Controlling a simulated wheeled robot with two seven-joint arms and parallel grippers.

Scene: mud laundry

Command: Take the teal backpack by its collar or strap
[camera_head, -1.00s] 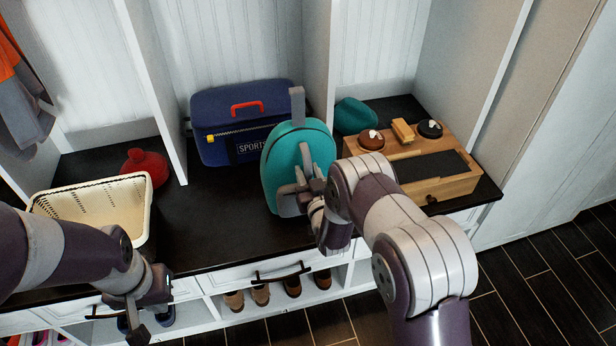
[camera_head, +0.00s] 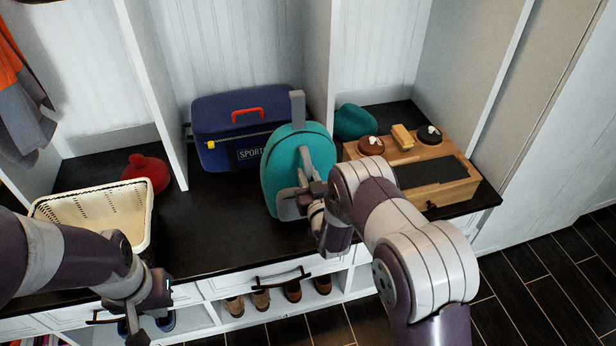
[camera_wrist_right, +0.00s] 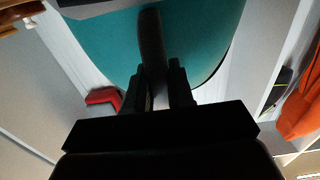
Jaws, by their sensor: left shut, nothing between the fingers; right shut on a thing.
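The teal backpack (camera_head: 283,160) stands on the dark bench in the middle of the head view, with a grey strap piece (camera_head: 298,105) sticking up at its top and grey parts on its front. My right gripper (camera_head: 308,188) is at the front of the backpack, shut on a grey strap. In the right wrist view, the dark strap (camera_wrist_right: 150,40) runs down between the fingers (camera_wrist_right: 160,92), with the teal backpack (camera_wrist_right: 100,45) behind. The exact grip is partly hidden by my wrist. My left gripper (camera_head: 138,338) is shut and empty at the bottom left, partly cut off by the frame edge.
A blue sports bag (camera_head: 215,115) stands behind the backpack. A cream basket (camera_head: 140,215) and a red item (camera_head: 146,170) are at left. A wooden box (camera_head: 455,190) with brushes and a teal hat (camera_head: 355,121) are at right. Shoes (camera_head: 262,298) sit below the bench.

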